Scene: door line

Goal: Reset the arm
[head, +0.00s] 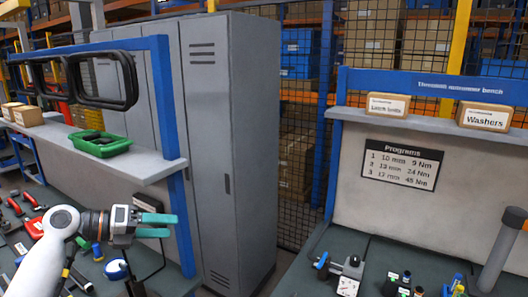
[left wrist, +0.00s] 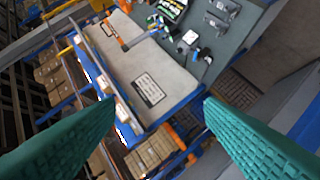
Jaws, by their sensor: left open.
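My left arm (head: 40,254) comes in from the lower left of the head view. Its left gripper (head: 172,225) has teal fingers, which point to the right in front of the grey lockers. The jaws are open with nothing between them. In the left wrist view both teal fingers (left wrist: 160,125) are wide apart at the lower left and lower right, with the bench seen beyond the gap. My right gripper is not in view.
Grey lockers (head: 225,150) stand behind the left gripper. A left bench holds a shelf with a green tray (head: 100,146) and tools. A right bench has a programs sign (head: 402,165), a shelf with a Washers box (head: 486,117), and several devices. A gap with mesh fencing (head: 300,190) lies between.

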